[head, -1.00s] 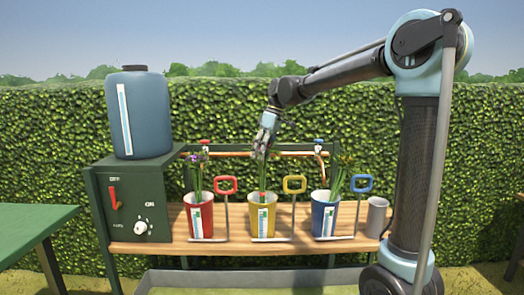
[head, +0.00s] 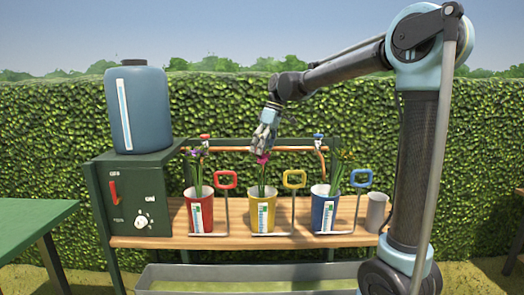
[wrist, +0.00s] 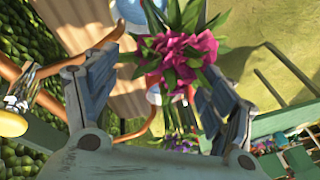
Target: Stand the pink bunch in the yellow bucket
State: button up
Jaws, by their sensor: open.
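The pink bunch (head: 263,160) stands upright in the yellow bucket (head: 262,216), its green stems inside the rim and its bloom above it. My gripper (head: 263,148) is just above the bloom, pointing down. In the wrist view, the pink bloom (wrist: 178,52) shows beyond the spread fingers of my gripper (wrist: 155,85), with space on both sides of it. The gripper is open and holds nothing. The lower stems are hidden by the bucket wall.
A red bucket (head: 199,214) on the left and a blue bucket (head: 324,213) on the right each hold flowers. Coloured handles stand beside the buckets on the wooden bench (head: 160,240). A pipe with taps runs behind. A grey cup (head: 376,212) stands at right; a trough (head: 250,283) lies in front.

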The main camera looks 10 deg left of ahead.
jog(key=v, duration=1.2)
jog(key=shift+f, duration=0.1)
dwell(0.4)
jog(key=s+d+f+m+t, duration=0.1)
jog(key=s+d+f+m, duration=0.25)
jog(key=d, duration=0.45)
jog(key=s+d+f+m+t+h, duration=0.1)
jog(key=s+d+f+m, duration=0.15)
jog(key=d+f, duration=0.35)
jog(key=s+d+f+m+t, duration=0.1)
jog(key=s+d+f+m, duration=0.2)
jog(key=d, duration=0.6)
jog(key=s+d+f+m+h, duration=0.1)
jog(key=s+d+f+m, duration=0.2)
jog(key=s+d+f, duration=0.4)
jog(key=s+d+f+m+t+h, duration=0.1)
jog(key=s+d+f+m, duration=0.2)
jog(key=s+d+f, duration=0.4)
notch_tip(320, 180, down, 7)
jog(key=shift+s+d+f+m, duration=0.15)
jog(key=shift+s+m, duration=0.15)
jog(key=shift+s, duration=0.9)
